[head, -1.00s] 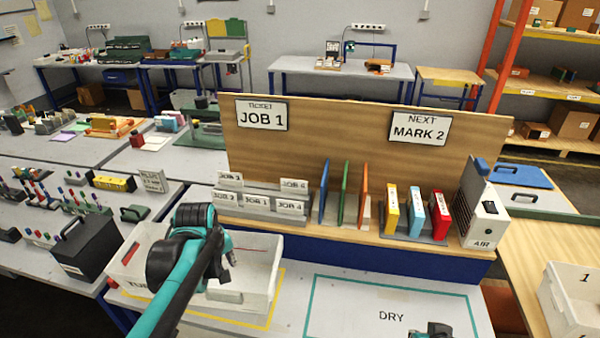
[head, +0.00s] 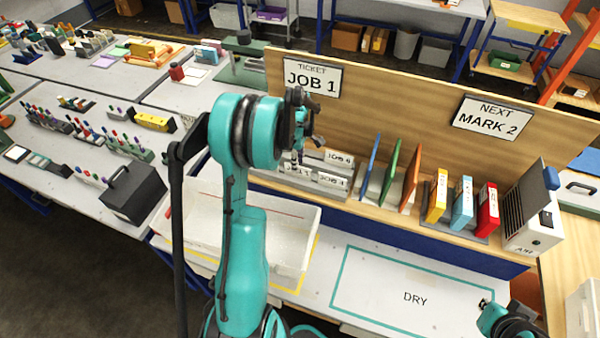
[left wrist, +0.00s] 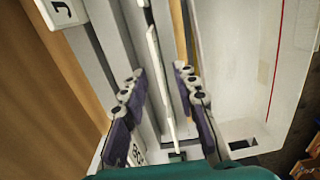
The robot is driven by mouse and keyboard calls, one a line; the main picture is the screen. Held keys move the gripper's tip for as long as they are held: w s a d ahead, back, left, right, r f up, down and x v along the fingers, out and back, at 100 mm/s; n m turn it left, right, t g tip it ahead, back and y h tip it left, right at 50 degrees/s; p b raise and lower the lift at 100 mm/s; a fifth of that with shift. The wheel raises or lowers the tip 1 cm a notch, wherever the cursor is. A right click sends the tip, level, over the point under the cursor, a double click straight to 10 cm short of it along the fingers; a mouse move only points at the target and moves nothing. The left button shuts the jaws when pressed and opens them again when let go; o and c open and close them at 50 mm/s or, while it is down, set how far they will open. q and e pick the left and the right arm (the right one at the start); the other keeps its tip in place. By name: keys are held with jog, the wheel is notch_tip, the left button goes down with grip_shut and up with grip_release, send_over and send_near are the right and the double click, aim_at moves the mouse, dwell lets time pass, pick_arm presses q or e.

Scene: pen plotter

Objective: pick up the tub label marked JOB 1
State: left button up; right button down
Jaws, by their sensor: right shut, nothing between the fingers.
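White tub labels stand in a grey rack (head: 270,178) on the wooden shelf. Two show beside my left gripper, an upper label (head: 340,158) and a lower label (head: 333,180); the JOB 1 label cannot be picked out, as my left arm covers part of the rack. My left gripper (head: 306,148) is over the rack. In the left wrist view its fingers (left wrist: 160,105) are apart, with a thin white upright card (left wrist: 158,75) seen edge-on between them and gaps on both sides. Its face is hidden. My right gripper (head: 492,312) is shut and empty at the lower right.
A ticket sign reading JOB 1 (head: 312,78) and a sign reading MARK 2 (head: 496,118) are on the wooden board behind. A white tub (head: 300,225) stands in front of the rack. Coloured folders (head: 390,172) stand right of it. The DRY area (head: 375,285) is clear.

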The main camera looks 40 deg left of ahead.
pick_arm(q)
notch_tip(320, 180, down, 3)
jog(key=shift+w+f, duration=0.1)
jog(key=shift+f, duration=0.1)
grip_shut()
jog(key=shift+r, duration=0.1)
